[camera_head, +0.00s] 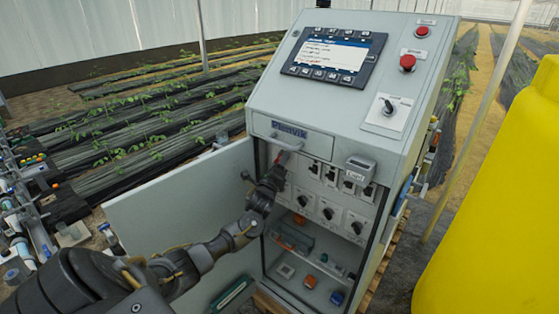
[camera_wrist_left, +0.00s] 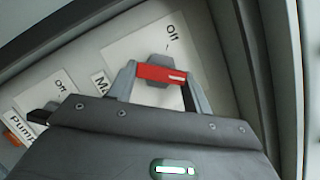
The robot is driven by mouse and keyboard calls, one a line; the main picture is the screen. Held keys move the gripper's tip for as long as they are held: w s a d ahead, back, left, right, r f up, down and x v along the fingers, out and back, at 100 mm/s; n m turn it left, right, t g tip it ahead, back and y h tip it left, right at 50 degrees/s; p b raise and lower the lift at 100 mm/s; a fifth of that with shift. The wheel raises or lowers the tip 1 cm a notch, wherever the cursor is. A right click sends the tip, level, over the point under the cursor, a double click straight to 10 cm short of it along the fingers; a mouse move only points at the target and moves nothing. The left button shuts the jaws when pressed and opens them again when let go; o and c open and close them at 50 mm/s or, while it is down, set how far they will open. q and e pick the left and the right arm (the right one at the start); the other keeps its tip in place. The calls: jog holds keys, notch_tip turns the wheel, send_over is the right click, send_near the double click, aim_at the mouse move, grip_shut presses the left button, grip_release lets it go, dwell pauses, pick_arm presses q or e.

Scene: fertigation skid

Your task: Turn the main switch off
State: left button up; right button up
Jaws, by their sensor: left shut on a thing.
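The main switch has a red handle (camera_wrist_left: 160,73) on a grey base, on a white plate (camera_wrist_left: 125,52) with the word Off at its upper edge. A label starting "Ma" beside it is partly hidden. The handle lies crosswise in the left wrist view, and a white mark shows at its right end, not toward Off. My left gripper (camera_wrist_left: 161,82) is shut on the handle, one finger at each end. In the head view my left gripper (camera_head: 279,168) reaches into the upper left of the open cabinet (camera_head: 385,150) and hides most of the switch. My right gripper is not in view.
The cabinet door (camera_head: 165,205) stands open to the left, beside my left arm. Several black switches (camera_head: 328,212) sit right of the gripper. A yellow tank (camera_head: 505,210) stands at the right.

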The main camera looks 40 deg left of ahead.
pick_arm(q)
jog(key=shift+r+n+g+h+p, duration=0.3)
jog(key=shift+n+g+p, duration=0.65)
jog(key=shift+n+p, duration=1.55)
jog(key=shift+r+n+g+h+p, duration=0.15)
jog(key=shift+n+g+h+p, duration=0.55)
jog(key=shift+n+p, duration=1.75)
jog(key=shift+r+n+g+h+p, duration=0.15)
jog(key=shift+n+g+p, duration=1)
jog(key=shift+n+p, duration=1.3)
jog(key=shift+n, duration=0.3)
jog(key=o, duration=1)
jog(key=shift+c, duration=0.2)
jog(key=shift+s, duration=0.1)
